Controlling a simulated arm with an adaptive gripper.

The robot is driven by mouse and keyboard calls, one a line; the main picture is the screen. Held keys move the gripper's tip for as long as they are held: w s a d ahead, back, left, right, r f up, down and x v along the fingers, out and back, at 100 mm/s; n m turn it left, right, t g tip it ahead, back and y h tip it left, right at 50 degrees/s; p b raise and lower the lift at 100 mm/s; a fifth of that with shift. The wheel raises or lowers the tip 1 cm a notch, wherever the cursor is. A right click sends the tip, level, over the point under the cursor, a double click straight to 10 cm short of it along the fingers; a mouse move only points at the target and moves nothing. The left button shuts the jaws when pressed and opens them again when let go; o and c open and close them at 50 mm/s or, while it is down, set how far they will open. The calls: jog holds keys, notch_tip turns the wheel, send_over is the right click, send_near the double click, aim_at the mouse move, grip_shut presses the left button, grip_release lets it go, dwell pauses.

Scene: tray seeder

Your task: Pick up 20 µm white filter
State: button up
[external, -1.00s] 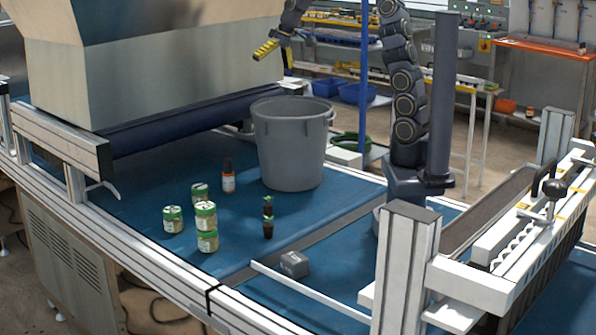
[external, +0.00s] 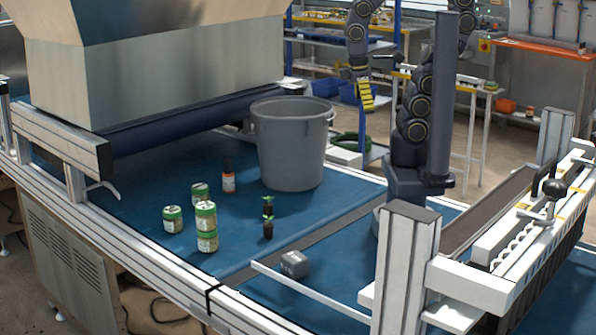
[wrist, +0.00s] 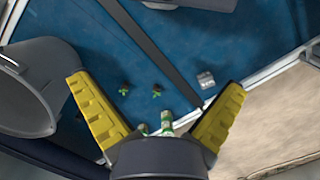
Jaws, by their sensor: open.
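No thing in view is clearly readable as a 20 µm white filter. A small grey box (external: 295,264) lies on the blue belt near the front rail. It also shows in the wrist view (wrist: 205,80) with pale marks too small to read. My gripper (external: 367,98) is high above and behind the belt, right of the grey bucket, well apart from the box. In the wrist view my gripper (wrist: 157,84) has its yellow fingers spread wide with nothing between them; the box lies far below, towards the right finger.
Green-and-white cans (external: 173,219), an orange-labelled bottle (external: 228,178) and small potted seedlings (external: 268,229) stand on the blue belt (external: 130,195). A large grey bucket (external: 290,150) stands behind them. A white rail (external: 310,291) passes in front of the box; a seeder frame (external: 490,285) stands right.

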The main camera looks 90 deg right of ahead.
jog(key=shift+c, duration=0.4)
jog(key=c, duration=0.6)
jog(key=shift+c, duration=0.2)
jog(key=shift+w, duration=0.15)
jog(key=w+d+m, duration=0.3)
jog(key=w+m, duration=0.3)
jog(key=w, duration=0.7)
jog(key=m+t+y, duration=0.2)
jog(key=m, duration=1.3)
send_over(228, 159)
jog(key=f, duration=1.7)
jog(key=shift+d+f, duration=0.15)
jog(key=shift+d, duration=0.25)
jog(key=shift+w+a+f, duration=0.1)
jog(key=shift+a+f, duration=0.1)
jog(key=shift+f, duration=1.05)
jog(key=shift+s+a+f, duration=0.1)
jog(key=shift+a+f, duration=0.05)
jog(key=shift+f, duration=1.15)
jog(key=shift+w+a+f, duration=0.1)
jog(key=shift+a+f, duration=0.1)
jog(key=shift+f, duration=1.05)
